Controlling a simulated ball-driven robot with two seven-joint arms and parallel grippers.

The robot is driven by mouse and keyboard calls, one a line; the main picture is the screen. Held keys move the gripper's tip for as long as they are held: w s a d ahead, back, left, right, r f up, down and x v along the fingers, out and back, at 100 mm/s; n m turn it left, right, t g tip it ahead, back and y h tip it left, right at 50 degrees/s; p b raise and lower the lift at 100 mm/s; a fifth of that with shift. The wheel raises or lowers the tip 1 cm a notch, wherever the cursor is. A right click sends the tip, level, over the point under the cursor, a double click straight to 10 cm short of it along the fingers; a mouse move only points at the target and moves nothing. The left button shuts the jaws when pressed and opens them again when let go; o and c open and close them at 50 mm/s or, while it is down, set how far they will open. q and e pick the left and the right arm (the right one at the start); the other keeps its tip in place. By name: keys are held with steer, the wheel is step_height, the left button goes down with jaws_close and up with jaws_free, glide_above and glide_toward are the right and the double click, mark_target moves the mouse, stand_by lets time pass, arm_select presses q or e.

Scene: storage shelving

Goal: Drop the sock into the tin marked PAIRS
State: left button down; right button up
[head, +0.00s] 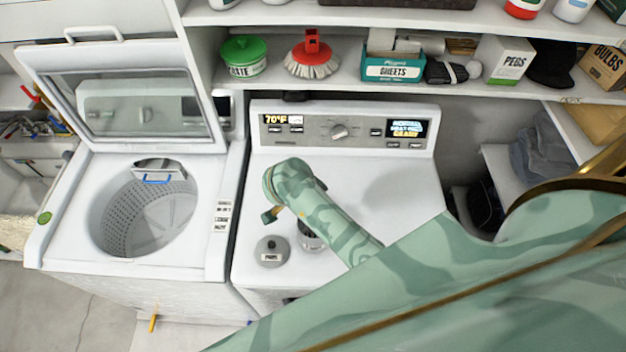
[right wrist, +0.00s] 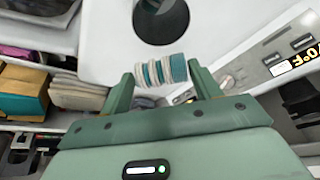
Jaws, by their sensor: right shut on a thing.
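My right gripper (right wrist: 164,80) is shut on a rolled teal-and-white striped sock (right wrist: 178,68), which shows between its fingers in the right wrist view. A dark round opening (right wrist: 160,28) lies just beyond the sock there, with something striped partly visible at its edge. In the head view my right gripper (head: 271,214) is over the front half of the white dryer top, mostly hidden by my wrist. A metal tin (head: 311,240) stands there, partly covered by my arm; no PAIRS marking is readable. A grey round lid (head: 271,252) with a knob lies beside it. My left gripper is out of view.
The dryer's control panel (head: 340,130) rises behind. An open washer (head: 150,205) with its lid raised stands left. The shelf (head: 345,80) above holds a green tub (head: 243,58), a red brush (head: 312,55) and boxes. The dryer top's left rear is clear.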

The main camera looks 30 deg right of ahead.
steer(key=f+b, duration=0.1)
steer(key=f, duration=0.1)
steer(key=shift+d+f+b, duration=0.2)
steer(key=shift+f+b, duration=0.15)
steer(key=shift+b, duration=0.05)
steer(key=shift+d+f+b, duration=0.35)
steer(key=shift+d, duration=0.1)
steer(key=shift+a+r, duration=0.15)
steer(key=shift+a, duration=0.2)
steer(key=o, duration=0.8)
steer(key=shift+o, duration=1.2)
steer(key=shift+d, duration=0.1)
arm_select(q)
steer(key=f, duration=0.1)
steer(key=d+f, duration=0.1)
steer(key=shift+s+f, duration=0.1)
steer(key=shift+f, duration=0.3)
arm_select(e)
steer(key=shift+d, duration=0.15)
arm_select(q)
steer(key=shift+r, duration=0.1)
